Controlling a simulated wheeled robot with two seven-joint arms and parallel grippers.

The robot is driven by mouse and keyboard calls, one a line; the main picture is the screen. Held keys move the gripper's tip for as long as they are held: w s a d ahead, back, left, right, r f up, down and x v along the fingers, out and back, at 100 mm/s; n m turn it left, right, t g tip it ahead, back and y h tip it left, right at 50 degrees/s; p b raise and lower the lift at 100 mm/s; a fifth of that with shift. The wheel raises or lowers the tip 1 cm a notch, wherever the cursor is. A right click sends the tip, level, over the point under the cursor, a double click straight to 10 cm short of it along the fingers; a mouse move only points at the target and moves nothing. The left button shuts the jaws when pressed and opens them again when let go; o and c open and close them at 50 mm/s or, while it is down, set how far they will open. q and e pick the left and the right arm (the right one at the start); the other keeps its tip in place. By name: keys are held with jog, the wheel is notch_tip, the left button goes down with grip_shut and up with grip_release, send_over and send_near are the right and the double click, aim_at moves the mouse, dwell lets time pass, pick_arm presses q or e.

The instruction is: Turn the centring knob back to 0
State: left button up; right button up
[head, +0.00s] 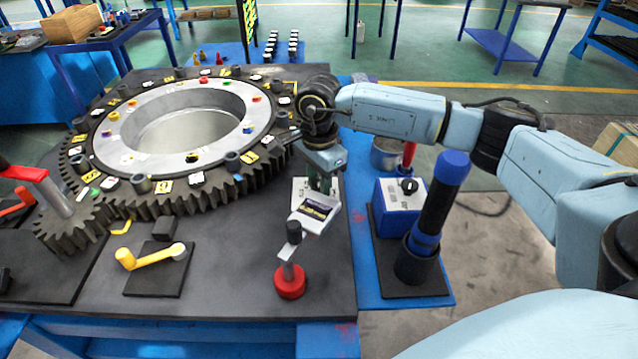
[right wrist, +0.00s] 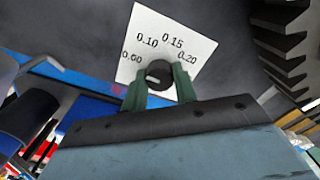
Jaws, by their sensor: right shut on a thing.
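The centring knob (right wrist: 159,74) is a small dark round knob on a white scale plate (right wrist: 172,25). The plate is marked 0.00, 0.10, 0.15 and 0.20. A pale mark shows on the knob's face, but its exact reading is hard to tell. My right gripper (right wrist: 160,92) is shut on the knob, with one green finger on each side. In the head view my right gripper (head: 320,182) reaches down over the plate at the table's right side and hides the knob. My left gripper is out of view.
A large toothed ring (head: 265,155) fills the table's left and middle. A blue box (head: 400,205) and a blue-black cylinder (head: 440,200) stand to the right of my gripper.

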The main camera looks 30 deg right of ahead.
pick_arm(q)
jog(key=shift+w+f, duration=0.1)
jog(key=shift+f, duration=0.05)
pick_arm(e)
jog(key=shift+n, duration=0.3)
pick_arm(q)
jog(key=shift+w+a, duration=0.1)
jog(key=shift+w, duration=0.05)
pick_arm(e)
jog(key=o, duration=1)
jog(key=shift+c, duration=0.2)
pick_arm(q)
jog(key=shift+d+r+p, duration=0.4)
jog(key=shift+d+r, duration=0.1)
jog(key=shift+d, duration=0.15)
pick_arm(e)
notch_tip(320, 180, up, 14)
jog(key=shift+f, duration=0.25)
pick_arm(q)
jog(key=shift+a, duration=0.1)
